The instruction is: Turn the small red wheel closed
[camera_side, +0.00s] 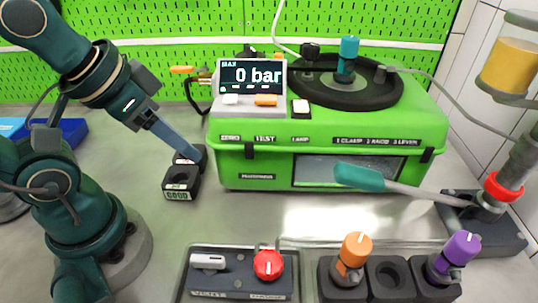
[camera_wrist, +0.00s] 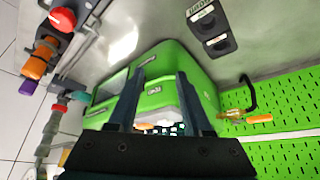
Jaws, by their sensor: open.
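A small red wheel with a white mark (camera_side: 268,264) sits on a dark valve block (camera_side: 235,283) at the front centre; it also shows at the top left of the wrist view (camera_wrist: 63,18). A second red ring (camera_side: 504,190) is around the pump's post at the right; in the wrist view it is at the left (camera_wrist: 60,107). My gripper (camera_side: 185,150) is left of the green case, above a black holder, well away from both red parts. In the wrist view its two fingers (camera_wrist: 160,80) are apart, with nothing held between them.
The green case (camera_side: 330,150) carries a display reading 0 bar (camera_side: 252,76). The black holder (camera_side: 182,182) stands below my gripper. Orange (camera_side: 355,248) and purple (camera_side: 461,248) knobs stand right of the wheel. A teal-handled lever (camera_side: 360,178) reaches across the case front. The bench between holder and valve block is clear.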

